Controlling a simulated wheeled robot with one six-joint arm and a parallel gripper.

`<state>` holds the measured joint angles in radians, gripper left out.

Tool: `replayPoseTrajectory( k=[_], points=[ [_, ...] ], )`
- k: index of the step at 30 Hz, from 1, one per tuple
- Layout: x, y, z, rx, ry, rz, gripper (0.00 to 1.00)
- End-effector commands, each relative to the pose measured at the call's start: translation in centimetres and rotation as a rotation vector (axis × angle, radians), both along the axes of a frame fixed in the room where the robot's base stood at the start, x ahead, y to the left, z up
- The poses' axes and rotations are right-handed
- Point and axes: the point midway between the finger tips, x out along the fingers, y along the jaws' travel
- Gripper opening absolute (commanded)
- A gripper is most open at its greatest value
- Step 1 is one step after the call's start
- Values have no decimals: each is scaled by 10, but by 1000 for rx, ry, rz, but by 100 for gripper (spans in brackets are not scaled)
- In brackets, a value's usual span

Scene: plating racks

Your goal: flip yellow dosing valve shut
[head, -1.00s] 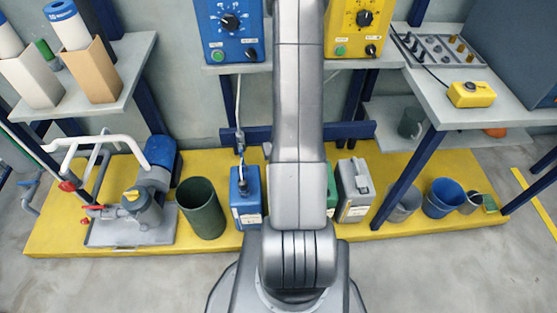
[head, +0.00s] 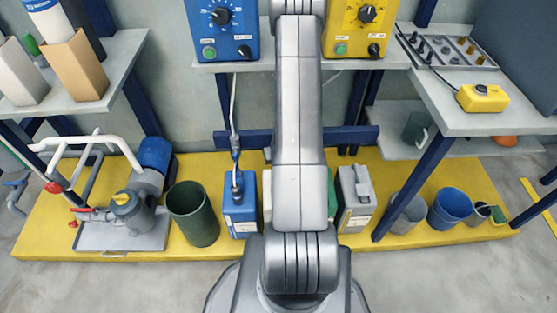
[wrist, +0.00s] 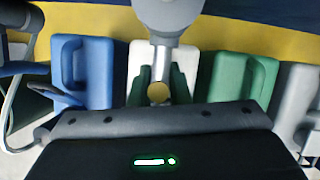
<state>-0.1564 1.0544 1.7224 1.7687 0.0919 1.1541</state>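In the wrist view, a small yellow round part (wrist: 158,92) sits at the lower end of a pale grey stem that comes down from the top edge. I cannot tell whether it is the dosing valve's handle. My gripper (wrist: 160,80) shows there as two dark green fingers, apart, one on each side of the stem. Contact cannot be made out. In the head view my arm hides the middle, and the gripper is out of frame. A yellow-topped fitting (head: 123,197) stands on the grey pump at the left.
Behind the fingers stand a blue canister (wrist: 85,72), a white canister (wrist: 145,55), a green canister (wrist: 243,78) and a grey canister (wrist: 300,100). A blue control box (head: 222,35) and a yellow one (head: 360,30) are on the shelf above. A dark green bin (head: 194,215) stands left.

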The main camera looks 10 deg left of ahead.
Motion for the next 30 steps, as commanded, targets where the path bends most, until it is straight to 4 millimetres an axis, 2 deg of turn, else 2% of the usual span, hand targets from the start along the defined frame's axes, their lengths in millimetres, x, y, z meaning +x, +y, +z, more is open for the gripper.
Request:
replayPoseTrajectory(
  k=[1, 2, 14, 30],
  points=[
    [0, 0, 0, 0, 0, 0, 6],
    [0, 0, 0, 0, 0, 0, 0],
    [0, 0, 0, -15, -4, 0, 0],
    [1, -3, -1, -167, -35, 2, 0]
  ],
)
